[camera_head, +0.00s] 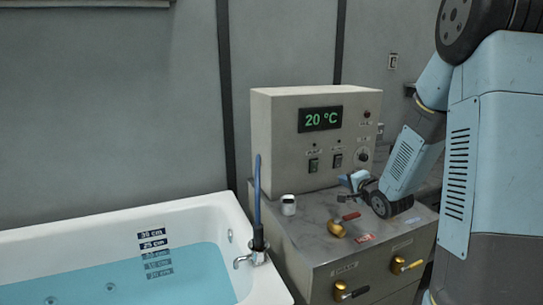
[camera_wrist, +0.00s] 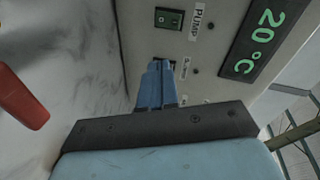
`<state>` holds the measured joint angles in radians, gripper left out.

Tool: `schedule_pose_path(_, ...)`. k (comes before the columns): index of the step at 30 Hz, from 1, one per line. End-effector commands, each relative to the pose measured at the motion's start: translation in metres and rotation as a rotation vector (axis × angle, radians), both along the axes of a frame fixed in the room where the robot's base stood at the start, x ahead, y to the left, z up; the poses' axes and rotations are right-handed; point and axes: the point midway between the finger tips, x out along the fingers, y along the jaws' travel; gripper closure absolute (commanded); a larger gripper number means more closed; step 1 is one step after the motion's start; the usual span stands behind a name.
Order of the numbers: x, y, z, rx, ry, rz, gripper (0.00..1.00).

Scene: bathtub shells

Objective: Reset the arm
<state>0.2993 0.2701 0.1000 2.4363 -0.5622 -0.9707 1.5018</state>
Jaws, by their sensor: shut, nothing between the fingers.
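My arm comes in from the right of the head view. My gripper (camera_head: 346,181) points left, low in front of the control box (camera_head: 276,145) and just above the grey cabinet top (camera_head: 308,212). In the wrist view its blue fingers (camera_wrist: 155,68) are together with nothing between them. Their tips overlap a lower switch beside the green PUMP switch (camera_wrist: 168,19); I cannot tell whether they touch the panel. The display (camera_head: 320,119) reads 20 °C.
A gold valve with a red lever (camera_head: 346,217) stands on the cabinet top near my gripper, by a small white device (camera_head: 288,204). Gold valves (camera_head: 401,264) (camera_head: 345,291) stick out of the cabinet front. A bathtub (camera_head: 110,218) holding water stands at left.

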Motion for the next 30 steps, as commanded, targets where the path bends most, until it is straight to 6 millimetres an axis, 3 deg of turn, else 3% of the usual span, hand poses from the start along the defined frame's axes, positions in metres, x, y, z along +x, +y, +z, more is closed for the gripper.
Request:
schedule_pose_path(8,-0.030,-0.008,0.045,-0.369,0.093,-0.052,1.00)
schedule_pose_path(14,-0.066,-0.013,0.072,-0.589,0.190,-0.056,1.00)
schedule_pose_path(23,-0.141,-0.012,0.104,-0.843,0.354,0.018,1.00)
schedule_pose_path(30,-0.214,-0.002,0.122,-0.987,0.474,0.160,1.00)
